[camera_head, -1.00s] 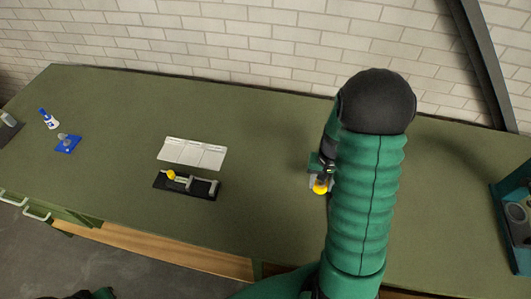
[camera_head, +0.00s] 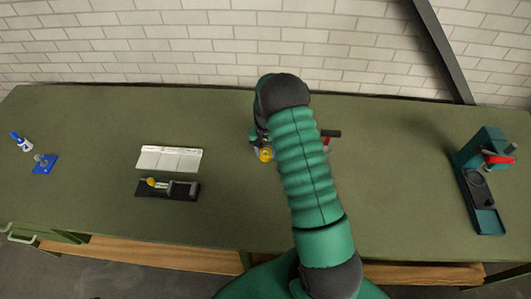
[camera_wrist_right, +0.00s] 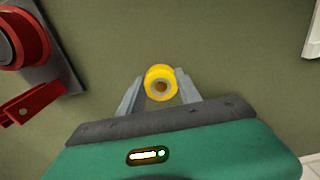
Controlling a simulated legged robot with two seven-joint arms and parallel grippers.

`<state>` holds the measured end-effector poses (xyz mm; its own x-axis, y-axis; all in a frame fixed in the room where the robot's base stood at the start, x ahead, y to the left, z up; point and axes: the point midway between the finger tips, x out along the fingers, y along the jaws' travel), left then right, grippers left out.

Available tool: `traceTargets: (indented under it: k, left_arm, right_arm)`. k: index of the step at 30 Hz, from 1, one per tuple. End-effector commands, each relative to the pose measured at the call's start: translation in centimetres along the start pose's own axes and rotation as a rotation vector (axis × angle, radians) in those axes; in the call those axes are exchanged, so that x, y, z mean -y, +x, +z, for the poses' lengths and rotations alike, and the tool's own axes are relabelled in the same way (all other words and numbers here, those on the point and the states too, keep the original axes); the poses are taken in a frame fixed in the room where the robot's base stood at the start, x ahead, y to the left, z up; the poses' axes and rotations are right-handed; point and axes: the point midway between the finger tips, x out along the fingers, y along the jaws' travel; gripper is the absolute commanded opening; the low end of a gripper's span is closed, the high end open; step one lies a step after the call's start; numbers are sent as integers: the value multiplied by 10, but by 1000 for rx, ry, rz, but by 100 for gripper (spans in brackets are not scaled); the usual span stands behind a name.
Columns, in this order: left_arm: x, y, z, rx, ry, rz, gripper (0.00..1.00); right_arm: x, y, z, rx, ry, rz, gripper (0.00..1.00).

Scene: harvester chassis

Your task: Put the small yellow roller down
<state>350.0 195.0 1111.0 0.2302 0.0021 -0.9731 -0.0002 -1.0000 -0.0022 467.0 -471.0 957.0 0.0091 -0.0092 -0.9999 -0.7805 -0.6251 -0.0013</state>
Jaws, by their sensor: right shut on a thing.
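My right gripper (camera_wrist_right: 161,88) is shut on the small yellow roller (camera_wrist_right: 160,72), which sits between its two grey fingertips in the right wrist view. In the head view the roller (camera_head: 265,156) shows just left of my green right arm, over the middle of the bench; the fingers there are mostly hidden. I cannot tell whether the roller touches the bench. A black fixture (camera_head: 145,193) with another yellow part (camera_head: 150,182) lies to the left. My left gripper is not in view.
A white panelled plate (camera_head: 170,158) lies behind the black fixture. A red-handled device (camera_wrist_right: 30,40) is beside the gripper, partly hidden by my arm in the head view. A teal stand (camera_head: 486,180) is at the right; a blue plate (camera_head: 46,168) and bottle (camera_head: 24,143) are far left.

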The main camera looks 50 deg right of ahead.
Motion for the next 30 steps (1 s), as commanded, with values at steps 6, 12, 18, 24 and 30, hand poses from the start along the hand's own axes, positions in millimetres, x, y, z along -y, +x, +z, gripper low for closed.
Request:
traceTargets:
  k: [6,12,18,24,30]
  left_arm:
    - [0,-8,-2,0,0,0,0]
    - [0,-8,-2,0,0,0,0]
    - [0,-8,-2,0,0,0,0]
    - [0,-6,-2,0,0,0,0]
    - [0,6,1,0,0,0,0]
  right_arm:
    - [0,18,0,-2,0,-1,0]
    - [0,18,0,-1,0,-1,53]
    - [0,18,0,-1,0,-1,62]
    - [0,16,0,-2,0,-1,62]
    - [0,-19,-1,-7,0,-3,62]
